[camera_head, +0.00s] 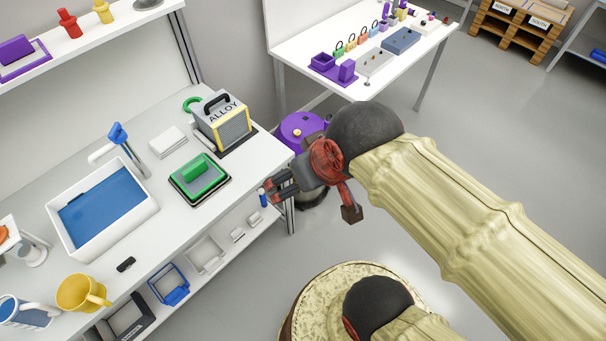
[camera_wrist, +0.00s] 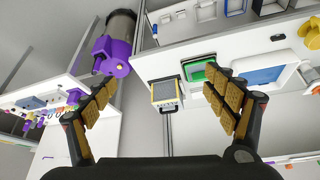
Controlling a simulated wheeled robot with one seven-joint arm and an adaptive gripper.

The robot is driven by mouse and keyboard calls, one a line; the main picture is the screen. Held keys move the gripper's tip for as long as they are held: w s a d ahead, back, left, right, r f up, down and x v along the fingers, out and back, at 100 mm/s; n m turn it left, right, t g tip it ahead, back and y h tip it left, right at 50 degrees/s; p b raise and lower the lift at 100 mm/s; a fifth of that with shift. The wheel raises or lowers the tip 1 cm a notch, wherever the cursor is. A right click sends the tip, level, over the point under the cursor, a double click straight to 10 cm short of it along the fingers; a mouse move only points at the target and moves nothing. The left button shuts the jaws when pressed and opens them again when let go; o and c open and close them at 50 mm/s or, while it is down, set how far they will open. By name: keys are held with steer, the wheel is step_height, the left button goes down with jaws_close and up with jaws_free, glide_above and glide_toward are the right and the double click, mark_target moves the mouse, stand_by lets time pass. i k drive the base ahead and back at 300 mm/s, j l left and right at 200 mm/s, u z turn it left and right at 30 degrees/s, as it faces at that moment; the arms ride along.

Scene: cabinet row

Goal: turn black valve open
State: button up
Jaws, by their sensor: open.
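I cannot make out a black valve in either view. A small black piece (camera_head: 126,264) lies on the white bench, too small to identify. A tap with a blue handle (camera_head: 117,133) stands behind the white basin. My gripper (camera_head: 272,190) hangs in the air just off the bench's right end, near the ALLOY box. In the wrist view my gripper (camera_wrist: 160,84) is open, with its two padded fingers wide apart and nothing between them.
The ALLOY box (camera_head: 222,122), green tray (camera_head: 200,180), basin (camera_head: 104,210) and yellow mug (camera_head: 82,292) occupy the bench (camera_head: 165,262). A purple-lidded bin (camera_head: 300,128) stands behind my gripper. A second table (camera_head: 330,45) holds small items. Floor (camera_head: 480,150) is open to the right.

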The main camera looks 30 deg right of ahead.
mark_target(127, 264)
steer(key=u, duration=1.7)
